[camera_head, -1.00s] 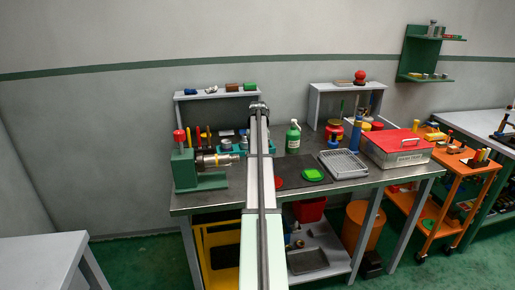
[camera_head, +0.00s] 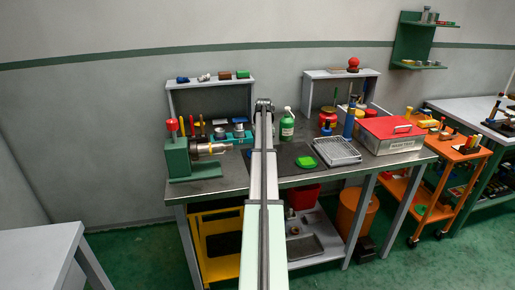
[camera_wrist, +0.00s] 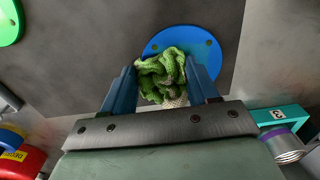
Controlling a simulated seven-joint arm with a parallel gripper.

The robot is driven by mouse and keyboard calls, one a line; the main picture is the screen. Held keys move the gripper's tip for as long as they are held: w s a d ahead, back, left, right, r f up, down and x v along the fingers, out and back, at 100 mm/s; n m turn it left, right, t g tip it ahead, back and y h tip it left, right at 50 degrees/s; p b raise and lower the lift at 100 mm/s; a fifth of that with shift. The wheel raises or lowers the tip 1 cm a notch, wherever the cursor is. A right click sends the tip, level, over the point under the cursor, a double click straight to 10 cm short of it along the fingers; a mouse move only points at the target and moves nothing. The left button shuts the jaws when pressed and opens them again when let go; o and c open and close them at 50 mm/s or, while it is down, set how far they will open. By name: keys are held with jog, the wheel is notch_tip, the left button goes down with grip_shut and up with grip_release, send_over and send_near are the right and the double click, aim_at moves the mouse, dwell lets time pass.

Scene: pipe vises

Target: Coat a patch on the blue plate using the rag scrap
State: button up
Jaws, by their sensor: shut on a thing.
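In the wrist view my gripper (camera_wrist: 164,86) has its two blue fingers shut on the rag scrap (camera_wrist: 162,72), a crumpled green cloth bundle with a paler lower end. The blue plate (camera_wrist: 207,47) is a round disc with small dark holes, lying on the dark mat just beyond the rag. The rag covers the plate's lower left part in this view; whether they touch I cannot tell. In the head view my own arm hides the gripper, the rag and the blue plate.
A green plate (camera_head: 306,162) lies on the dark mat (camera_wrist: 90,45). A wire tray (camera_head: 337,151) and a red-lidded box (camera_head: 391,136) stand to the right. A green bottle (camera_head: 287,125) stands behind, and a green vise (camera_head: 178,158) at left.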

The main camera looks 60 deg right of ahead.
jog(key=shift+s+d+f, duration=0.1)
jog(key=shift+s+d, duration=0.45)
jog(key=shift+s, duration=0.1)
jog(key=shift+w+a, duration=1.15)
jog(key=shift+w, duration=0.25)
jog(key=shift+w+a, duration=1.15)
jog(key=shift+w, duration=0.2)
notch_tip(320, 180, up, 8)
jog(key=shift+s, duration=0.1)
